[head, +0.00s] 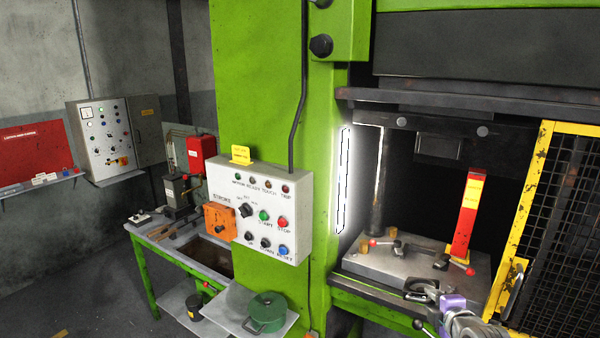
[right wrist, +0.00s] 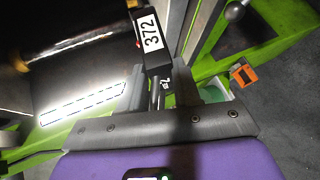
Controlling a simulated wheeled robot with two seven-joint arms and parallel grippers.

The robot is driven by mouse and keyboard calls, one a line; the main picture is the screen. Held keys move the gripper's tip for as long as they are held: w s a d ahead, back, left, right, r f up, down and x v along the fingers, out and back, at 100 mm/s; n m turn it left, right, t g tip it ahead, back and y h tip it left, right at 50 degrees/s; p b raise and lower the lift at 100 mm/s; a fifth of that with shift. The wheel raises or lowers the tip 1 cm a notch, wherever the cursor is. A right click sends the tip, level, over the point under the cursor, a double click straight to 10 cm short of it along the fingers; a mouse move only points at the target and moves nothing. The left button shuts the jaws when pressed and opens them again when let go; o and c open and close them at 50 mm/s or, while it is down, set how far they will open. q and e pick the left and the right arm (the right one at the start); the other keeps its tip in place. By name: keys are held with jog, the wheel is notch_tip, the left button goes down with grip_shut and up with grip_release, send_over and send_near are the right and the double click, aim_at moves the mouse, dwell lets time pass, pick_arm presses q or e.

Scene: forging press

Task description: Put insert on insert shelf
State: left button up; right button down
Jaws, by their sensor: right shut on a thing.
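My right gripper (head: 420,290) is at the lower right of the head view, in front of the press bed, with purple parts of my arm behind it. In the right wrist view, it (right wrist: 160,92) is shut on a dark block with a white label reading 372, which I take to be the insert (right wrist: 150,35). The block is held at its near end, and its far end sticks out past the fingers. In the head view, the block is small and hard to make out. I cannot tell for sure which surface is the insert shelf. My left gripper is out of view.
The press bed (head: 395,262) carries a red upright block (head: 466,215). A yellow mesh guard (head: 550,220) stands close to the right. The control box (head: 262,215) hangs on the green column. A low shelf (head: 215,318) with a green pot (head: 264,313) and a workbench (head: 160,232) are at left.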

jog(key=s+a+f+b, duration=0.2)
jog(key=a+f+b, duration=0.3)
jog(key=a+f, duration=0.3)
jog(key=s+a+f+b, duration=0.3)
jog(key=a+f+b, duration=0.3)
jog(key=a+f, duration=0.2)
notch_tip(320, 180, down, 3)
jog(key=shift+s+r, duration=0.15)
jog(key=shift+d, duration=0.1)
